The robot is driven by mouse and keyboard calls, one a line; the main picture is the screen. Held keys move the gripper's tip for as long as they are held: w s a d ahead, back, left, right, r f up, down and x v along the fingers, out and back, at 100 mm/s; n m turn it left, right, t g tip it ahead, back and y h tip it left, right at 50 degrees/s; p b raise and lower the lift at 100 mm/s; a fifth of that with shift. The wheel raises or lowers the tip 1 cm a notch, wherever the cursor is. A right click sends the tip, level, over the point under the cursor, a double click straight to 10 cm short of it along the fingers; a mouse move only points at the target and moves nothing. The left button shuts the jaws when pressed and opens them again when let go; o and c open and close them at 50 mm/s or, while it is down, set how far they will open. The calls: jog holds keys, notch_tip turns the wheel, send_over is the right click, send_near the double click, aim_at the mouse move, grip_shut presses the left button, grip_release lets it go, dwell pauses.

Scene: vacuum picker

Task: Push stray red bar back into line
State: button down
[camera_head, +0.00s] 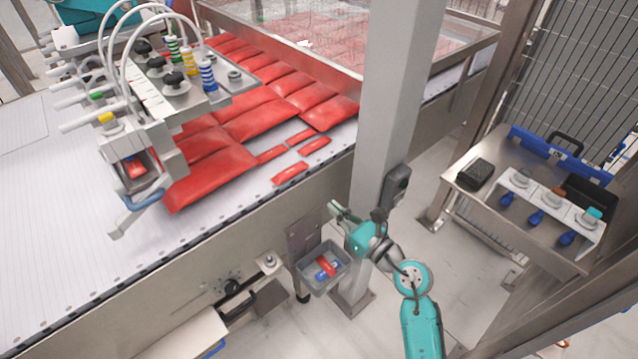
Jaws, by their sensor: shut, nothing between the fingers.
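Several red bars lie on the white conveyor belt (60,210). One small red bar (290,173) lies apart from the rows, close to the belt's near edge. Another small red bar (315,146) lies to its upper right, also a little apart. Two more small bars, one left (271,154) and one right (300,137), lie against the larger red packs (212,175). My gripper (335,208) is shut and empty. It appears beyond the belt's near edge, below and right of the nearest small bar, and does not touch it.
A grey post (390,120) stands close behind my gripper. A picker head with hoses (165,95) hangs over the belt at left. Below my gripper, a grey bin (341,256) holds red and blue items. A steel side table (470,198) stands at right.

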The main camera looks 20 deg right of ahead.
aim_at(292, 172)
jog(key=x, duration=1.3)
jog(key=shift+w+a+f, duration=0.1)
jog(key=shift+w+a, duration=0.1)
jog(key=shift+w, duration=0.05)
jog(key=shift+x, duration=2)
jog(key=shift+s+d, duration=0.1)
